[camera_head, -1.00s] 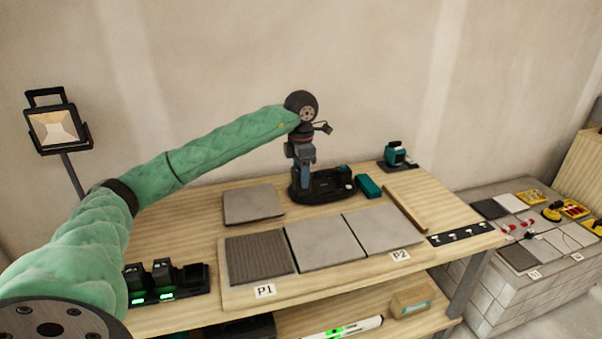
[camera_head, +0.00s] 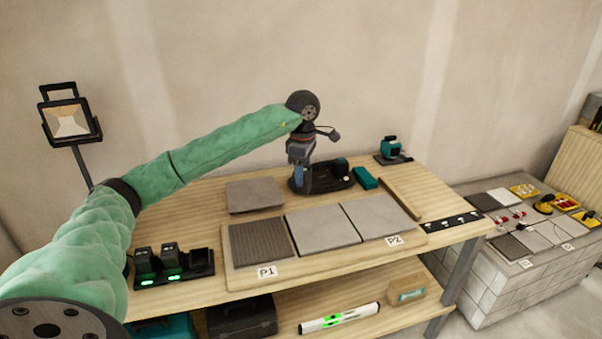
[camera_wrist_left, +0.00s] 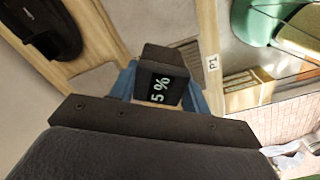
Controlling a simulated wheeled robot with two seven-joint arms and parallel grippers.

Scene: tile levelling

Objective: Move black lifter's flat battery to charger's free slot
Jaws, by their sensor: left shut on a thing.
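My left gripper (camera_head: 299,174) is shut on a dark battery (camera_wrist_left: 165,75) whose face reads "5 %". Its blue fingers are on both sides of the battery in the left wrist view. In the head view it hangs at the left end of the black lifter (camera_head: 335,181), with the held battery hard to make out there. The lifter also shows at the upper left of the left wrist view (camera_wrist_left: 45,25). The black charger (camera_head: 204,272) stands at the table's front left. Two batteries (camera_head: 145,262) with green lights sit in it, and its right slot (camera_head: 200,259) is empty. My right gripper is out of view.
A loose grey tile (camera_head: 254,195) lies between lifter and charger. Tiles (camera_head: 322,224) lie on a board marked P1 and P2. A teal box (camera_head: 365,178) and a teal tool (camera_head: 390,148) stand right of the lifter. A work lamp (camera_head: 68,118) stands at the left.

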